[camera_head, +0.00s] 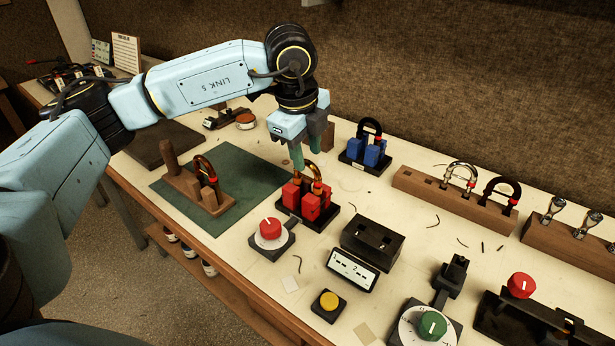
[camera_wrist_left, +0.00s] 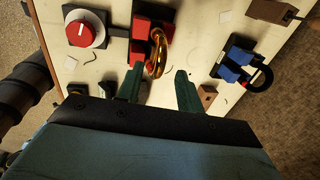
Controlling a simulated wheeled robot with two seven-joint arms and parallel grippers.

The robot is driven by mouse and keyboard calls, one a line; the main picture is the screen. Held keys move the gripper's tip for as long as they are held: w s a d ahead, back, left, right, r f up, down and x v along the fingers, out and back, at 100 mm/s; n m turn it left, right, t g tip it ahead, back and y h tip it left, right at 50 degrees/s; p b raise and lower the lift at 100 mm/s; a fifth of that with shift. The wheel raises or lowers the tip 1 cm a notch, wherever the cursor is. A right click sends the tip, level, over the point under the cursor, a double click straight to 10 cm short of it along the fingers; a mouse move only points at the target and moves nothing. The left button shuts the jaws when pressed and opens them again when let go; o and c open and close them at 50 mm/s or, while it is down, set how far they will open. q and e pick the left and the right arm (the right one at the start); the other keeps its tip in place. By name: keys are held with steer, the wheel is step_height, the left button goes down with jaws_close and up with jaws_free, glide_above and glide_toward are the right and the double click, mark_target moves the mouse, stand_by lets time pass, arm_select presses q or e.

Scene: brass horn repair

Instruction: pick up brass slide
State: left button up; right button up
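A shiny brass slide (camera_head: 317,185), bent in a U, stands in the red block holder (camera_head: 290,196) near the middle of the bench. It also shows in the left wrist view (camera_wrist_left: 158,45), rising from the red holder (camera_wrist_left: 142,50). My left gripper (camera_head: 311,150) points down just above this slide. In the left wrist view its two green fingers (camera_wrist_left: 159,72) are apart, with the slide's curved end near the gap between their tips. I see no contact. Another copper-brass slide (camera_head: 205,168) stands in a wooden stand (camera_head: 185,185). My right gripper is not visible.
A blue block holder (camera_head: 366,152) with a dark U-shaped slide stands behind and to the right. A red-knobbed dial (camera_head: 270,230) and a black box (camera_head: 372,240) are close in front. A wooden rack (camera_head: 435,190) holds more slides. The green mat (camera_head: 250,165) has bare space.

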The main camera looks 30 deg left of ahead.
mark_target(308, 162)
arm_select(q)
steer(key=f, duration=0.4)
steer(key=shift+w, duration=0.3)
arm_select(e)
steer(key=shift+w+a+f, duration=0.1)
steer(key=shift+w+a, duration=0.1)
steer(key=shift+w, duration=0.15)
arm_select(q)
steer(key=shift+r, duration=0.1)
jaws_close()
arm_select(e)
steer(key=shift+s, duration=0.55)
arm_select(q)
step_height(308, 162, up, 9)
steer(key=shift+d+r+p, duration=0.1)
steer(key=shift+p, duration=0.2)
steer(key=shift+r, duration=0.45)
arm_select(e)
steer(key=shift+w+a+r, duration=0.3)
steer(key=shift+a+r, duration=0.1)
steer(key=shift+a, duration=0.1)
